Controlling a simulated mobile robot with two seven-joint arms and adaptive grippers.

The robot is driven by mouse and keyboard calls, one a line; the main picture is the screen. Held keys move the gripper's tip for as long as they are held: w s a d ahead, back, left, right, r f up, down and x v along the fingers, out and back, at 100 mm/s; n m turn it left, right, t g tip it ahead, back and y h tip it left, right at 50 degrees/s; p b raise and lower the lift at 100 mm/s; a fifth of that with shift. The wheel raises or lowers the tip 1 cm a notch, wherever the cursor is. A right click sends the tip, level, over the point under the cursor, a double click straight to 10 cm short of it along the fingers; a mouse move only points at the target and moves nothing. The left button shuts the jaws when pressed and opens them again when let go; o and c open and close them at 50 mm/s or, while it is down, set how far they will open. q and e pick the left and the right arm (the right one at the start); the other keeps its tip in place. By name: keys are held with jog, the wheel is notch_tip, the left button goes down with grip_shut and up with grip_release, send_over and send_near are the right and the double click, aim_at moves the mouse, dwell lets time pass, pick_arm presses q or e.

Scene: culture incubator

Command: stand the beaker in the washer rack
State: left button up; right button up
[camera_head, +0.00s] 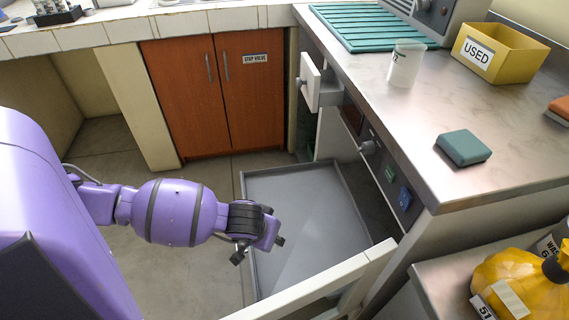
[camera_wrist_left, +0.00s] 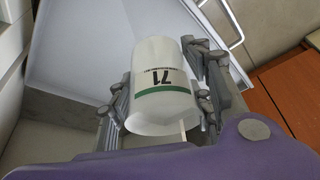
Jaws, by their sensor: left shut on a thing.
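My left gripper (camera_head: 259,250) points down over the near left part of a low, pulled-out grey tray (camera_head: 305,205). In the left wrist view its fingers are shut around a white beaker (camera_wrist_left: 163,75) with a green band and the number 71, upside down in that picture. The head view hides this beaker behind the gripper. A second pale beaker (camera_head: 405,65) stands upright on the steel counter. No separate washer rack is clearly recognisable; whether the grey tray is part of it I cannot tell. My right gripper is out of view.
The steel counter (camera_head: 470,110) holds a teal slatted mat (camera_head: 350,22), a yellow USED bin (camera_head: 500,50) and a teal block (camera_head: 463,147). An open drawer front (camera_head: 310,80) juts out beyond the tray. A pale panel (camera_head: 330,285) borders its near side. The tray looks empty.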

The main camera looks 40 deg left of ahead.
pick_arm(q)
jog(key=w+a+f+b, duration=0.1)
jog(key=w+a+f, duration=0.1)
jog(key=w+f, duration=0.1)
jog(key=w+a+f+b, duration=0.1)
jog(key=w+f+b, duration=0.1)
jog(key=w+f, duration=0.1)
jog(key=w+a+f+b, duration=0.1)
jog(key=w+a+f, duration=0.1)
jog(key=w, duration=0.3)
jog(key=shift+w+a+f, duration=0.1)
jog(key=shift+a+f, duration=0.2)
jog(key=shift+f, duration=0.1)
jog(key=shift+w+f+b, duration=0.15)
jog(key=shift+f+b, duration=0.05)
jog(key=shift+b, duration=0.1)
jog(key=f, duration=0.2)
jog(key=f+b, duration=0.1)
jog(key=shift+w+a+f, duration=0.15)
jog(key=shift+w+f, duration=0.05)
jog(key=shift+f, duration=0.15)
jog(key=shift+r, duration=0.15)
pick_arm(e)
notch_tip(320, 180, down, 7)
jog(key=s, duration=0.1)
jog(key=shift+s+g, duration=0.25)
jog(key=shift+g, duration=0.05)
